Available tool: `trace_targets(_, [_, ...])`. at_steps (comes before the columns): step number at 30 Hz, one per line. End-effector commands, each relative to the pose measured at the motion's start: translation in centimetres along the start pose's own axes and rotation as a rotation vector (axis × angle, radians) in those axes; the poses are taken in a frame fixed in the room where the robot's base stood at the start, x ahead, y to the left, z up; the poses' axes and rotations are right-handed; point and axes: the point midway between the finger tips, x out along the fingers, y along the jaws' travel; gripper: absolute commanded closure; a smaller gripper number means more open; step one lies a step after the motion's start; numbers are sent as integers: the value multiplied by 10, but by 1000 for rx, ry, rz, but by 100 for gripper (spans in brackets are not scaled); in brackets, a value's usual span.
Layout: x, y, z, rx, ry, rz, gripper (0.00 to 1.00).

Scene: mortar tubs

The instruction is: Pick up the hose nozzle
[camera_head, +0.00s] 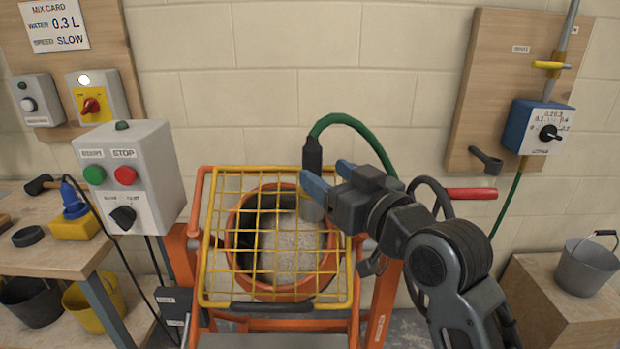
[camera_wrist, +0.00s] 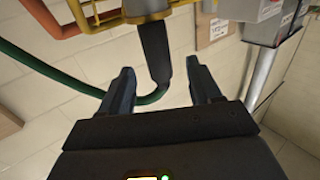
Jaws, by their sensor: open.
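The hose nozzle (camera_head: 312,154) has a black grip and hangs upright over the right part of the yellow guard grid, with a green hose (camera_head: 355,124) curving from its top. A grey cylindrical part shows below it, partly behind my gripper. My gripper (camera_head: 328,177) has blue-tipped fingers and is open, close to the nozzle. In the wrist view the nozzle's black grip (camera_wrist: 155,52) lies between the open fingers (camera_wrist: 159,78), with gaps on both sides. A yellow band and grey end show beyond the grip. Contact is not visible.
An orange mixer tub (camera_head: 240,252) with grey powder sits under the yellow grid (camera_head: 205,262). A control box (camera_head: 160,170) with start and stop buttons stands left. A blue-and-white gauge box (camera_head: 541,128) and a grey bucket (camera_head: 587,268) are right. A red-handled lever (camera_head: 470,194) is behind my arm.

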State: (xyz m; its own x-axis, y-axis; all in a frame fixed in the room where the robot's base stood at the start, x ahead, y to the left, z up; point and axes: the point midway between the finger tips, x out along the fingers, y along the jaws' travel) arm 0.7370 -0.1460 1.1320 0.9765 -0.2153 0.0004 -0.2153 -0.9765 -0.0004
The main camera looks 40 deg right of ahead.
Motion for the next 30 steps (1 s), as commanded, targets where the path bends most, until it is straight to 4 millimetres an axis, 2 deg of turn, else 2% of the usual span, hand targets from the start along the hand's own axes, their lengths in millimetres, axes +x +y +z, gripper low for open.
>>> trace_targets(5, [16, 1, -3, 0, 0, 0, 37])
trace_targets(12, [49, 2, -4, -1, 0, 0, 37])
trace_targets(16, [57, 2, -2, -1, -2, 0, 37])
trace_targets(22, [57, 2, -2, -1, -1, 0, 37])
trace_targets(23, [57, 2, -2, -1, -1, 0, 38])
trace_targets(30, [57, 2, -2, -1, -1, 0, 61])
